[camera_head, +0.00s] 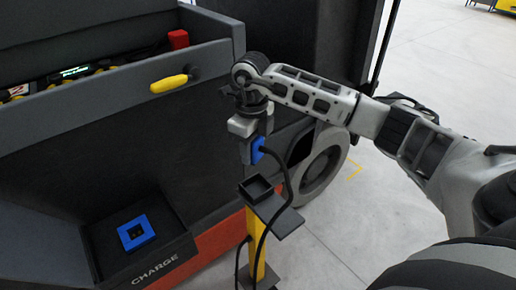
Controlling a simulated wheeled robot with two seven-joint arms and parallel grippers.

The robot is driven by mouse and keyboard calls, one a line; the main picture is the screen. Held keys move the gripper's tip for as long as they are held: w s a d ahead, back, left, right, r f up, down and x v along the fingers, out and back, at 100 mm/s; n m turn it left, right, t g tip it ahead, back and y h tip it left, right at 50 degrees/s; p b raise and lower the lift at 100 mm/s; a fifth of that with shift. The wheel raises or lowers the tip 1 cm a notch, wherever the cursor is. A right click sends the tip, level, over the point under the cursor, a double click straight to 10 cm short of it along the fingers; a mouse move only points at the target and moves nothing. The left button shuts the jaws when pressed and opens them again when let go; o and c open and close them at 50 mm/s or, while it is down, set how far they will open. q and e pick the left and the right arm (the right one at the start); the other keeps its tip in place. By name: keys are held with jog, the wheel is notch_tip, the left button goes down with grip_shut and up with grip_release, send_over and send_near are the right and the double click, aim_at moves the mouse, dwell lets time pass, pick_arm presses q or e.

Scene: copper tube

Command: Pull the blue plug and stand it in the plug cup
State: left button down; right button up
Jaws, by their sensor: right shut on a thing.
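My right gripper (250,124) is shut on the blue plug (253,150) and holds it in the air, with the plug below the fingers. A black cable hangs from the plug. The plug cup (259,188), a small dark square open holder on a yellow post, stands just below the plug; a small gap shows between them. The blue square socket (135,233) with a dark centre sits in the recess marked CHARGE at the lower left, and no plug is in it. My left gripper is not in view.
A dark drawer (120,92) with a yellow handle (169,84) and a red block (178,39) juts out at the upper left. A dark shelf (276,216) sits beside the cup on the yellow post (256,246). A wheel (325,160) is behind. Open floor lies to the right.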

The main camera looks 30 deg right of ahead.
aim_at(258, 152)
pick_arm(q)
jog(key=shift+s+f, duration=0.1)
pick_arm(e)
jog(key=d+m, duration=0.1)
jog(key=m, duration=0.1)
jog(key=f+m, duration=0.1)
jog(key=m, duration=0.1)
jog(key=shift+w+d+f, duration=0.1)
jog(key=shift+d, duration=0.25)
jog(key=shift+f+b, duration=0.5)
jog(key=shift+f, duration=0.15)
notch_tip(258, 152, down, 7)
jog(key=b, duration=0.4)
jog(key=shift+r, duration=0.2)
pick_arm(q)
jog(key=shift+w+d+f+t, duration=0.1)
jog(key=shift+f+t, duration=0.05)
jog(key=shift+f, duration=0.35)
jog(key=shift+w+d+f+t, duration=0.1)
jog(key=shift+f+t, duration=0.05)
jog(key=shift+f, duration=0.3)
pick_arm(e)
jog(key=shift+f, duration=0.1)
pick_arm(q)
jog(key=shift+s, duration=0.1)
